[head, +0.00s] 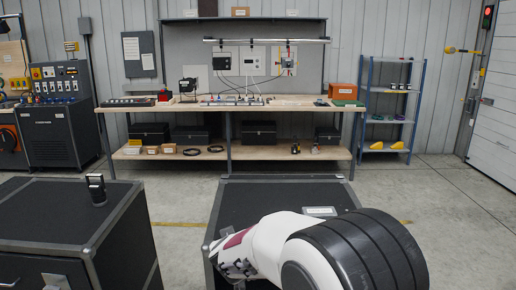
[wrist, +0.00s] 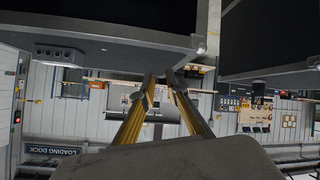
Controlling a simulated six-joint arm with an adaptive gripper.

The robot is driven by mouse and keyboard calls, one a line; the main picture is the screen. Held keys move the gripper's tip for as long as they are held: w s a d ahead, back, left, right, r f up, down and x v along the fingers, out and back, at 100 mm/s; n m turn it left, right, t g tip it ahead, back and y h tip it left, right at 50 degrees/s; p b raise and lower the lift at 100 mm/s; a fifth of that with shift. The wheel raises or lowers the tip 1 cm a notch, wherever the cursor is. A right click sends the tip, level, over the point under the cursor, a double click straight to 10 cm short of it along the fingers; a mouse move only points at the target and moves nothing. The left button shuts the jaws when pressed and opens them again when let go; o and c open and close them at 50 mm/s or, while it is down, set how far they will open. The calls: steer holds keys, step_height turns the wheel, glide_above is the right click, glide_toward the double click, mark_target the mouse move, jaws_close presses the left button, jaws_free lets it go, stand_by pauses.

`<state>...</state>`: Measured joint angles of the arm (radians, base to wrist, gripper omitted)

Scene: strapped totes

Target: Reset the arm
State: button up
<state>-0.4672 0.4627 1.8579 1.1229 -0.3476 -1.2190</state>
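My arm, white with black bands, reaches in from the lower right of the head view. My gripper (wrist: 159,77) shows in the wrist view as two yellow-brown fingers with dark tips. A gap shows between the fingers, with nothing held in it. In the head view, the gripper cannot be made out clearly beside my arm. The wrist view is upside down, with the room's back wall and bench beyond the fingertips.
A black tote (head: 45,215) with grey edges stands at left, a small upright dark device (head: 97,190) on it. Another black tote (head: 240,200) is under my arm. A workbench (head: 180,105), control cabinet (head: 62,130) and blue shelf (head: 390,105) stand behind. Floor between is clear.

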steer(key=s+d+r+g+y, duration=0.1)
steer(key=s+d+r+y, duration=0.1)
steer(key=s+d+r, duration=0.35)
steer(key=s+d+r+g+y, duration=0.1)
steer(key=s+d+r, duration=0.2)
steer(key=s+r, duration=0.55)
steer(key=s+d+f+m+g+h, duration=0.1)
steer(key=s+d+f, duration=0.1)
steer(key=s+d, duration=0.3)
steer(key=s+d+f+m+g+h, duration=0.1)
steer(key=s+d, duration=0.4)
steer(key=s, duration=0.9)
steer(key=s+d+f+m+g+h, duration=0.2)
steer(key=s+d+f, duration=0.2)
steer(key=s, duration=0.6)
steer(key=shift+d+f+m, duration=0.25)
steer(key=shift+d+m, duration=0.15)
steer(key=shift+d, duration=0.3)
steer(key=shift+s, duration=0.1)
